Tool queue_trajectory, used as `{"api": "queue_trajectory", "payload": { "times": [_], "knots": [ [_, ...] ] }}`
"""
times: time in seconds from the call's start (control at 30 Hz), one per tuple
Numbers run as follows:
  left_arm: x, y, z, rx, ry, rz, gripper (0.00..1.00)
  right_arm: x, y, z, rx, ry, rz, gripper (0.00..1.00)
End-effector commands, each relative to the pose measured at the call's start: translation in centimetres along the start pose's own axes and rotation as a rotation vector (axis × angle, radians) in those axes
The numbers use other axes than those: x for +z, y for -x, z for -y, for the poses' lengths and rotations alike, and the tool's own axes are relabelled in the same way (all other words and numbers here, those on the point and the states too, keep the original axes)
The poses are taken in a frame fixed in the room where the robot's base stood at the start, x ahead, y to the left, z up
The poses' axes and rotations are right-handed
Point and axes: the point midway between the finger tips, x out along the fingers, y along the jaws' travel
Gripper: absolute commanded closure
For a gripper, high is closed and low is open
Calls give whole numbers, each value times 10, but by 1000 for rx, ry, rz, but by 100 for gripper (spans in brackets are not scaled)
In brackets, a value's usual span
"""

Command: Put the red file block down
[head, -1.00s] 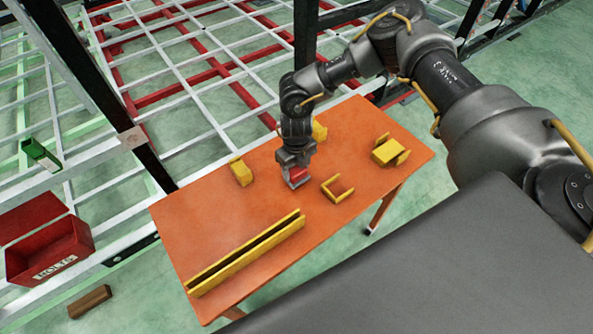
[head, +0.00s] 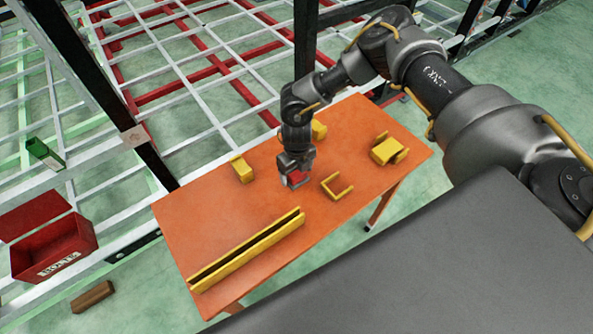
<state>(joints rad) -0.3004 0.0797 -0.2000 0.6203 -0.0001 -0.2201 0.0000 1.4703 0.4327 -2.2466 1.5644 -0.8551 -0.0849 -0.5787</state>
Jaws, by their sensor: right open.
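The red file block (head: 296,178) is on or just above the orange table (head: 240,212), near its middle. My right gripper (head: 295,180) is right over it, pointing down, with its jaws open around or beside the block. The jaws hide part of the block, so I cannot tell whether they touch it. My left gripper is out of view.
On the table stand a long yellow channel (head: 248,250), a yellow U-shaped bracket (head: 337,188) just right of the gripper, and yellow blocks (head: 241,168), (head: 388,149). A red box (head: 55,240) is at left. Table's front right is clear.

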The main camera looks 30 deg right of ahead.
Motion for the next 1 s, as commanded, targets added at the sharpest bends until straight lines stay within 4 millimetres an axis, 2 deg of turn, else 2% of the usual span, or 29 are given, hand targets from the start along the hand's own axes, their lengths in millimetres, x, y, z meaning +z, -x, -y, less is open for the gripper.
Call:
{"api": "queue_trajectory", "payload": {
  "times": [0.27, 0.3, 0.5, 0.7, 1.0],
  "knots": [
    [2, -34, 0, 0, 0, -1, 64, 7, 50, 2, 4, -1, 9, 22],
    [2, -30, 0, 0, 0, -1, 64, 7, 62, 1, 3, 0, 8, 22],
    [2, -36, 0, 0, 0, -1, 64, 6, 94, 2, 2, -1, 6, 22],
    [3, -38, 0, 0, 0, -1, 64, 6, 107, 2, 1, -1, 3, 22],
    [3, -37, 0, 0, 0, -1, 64, 5, 108, 2, 1, -1, 3, 22]
  ]
}}
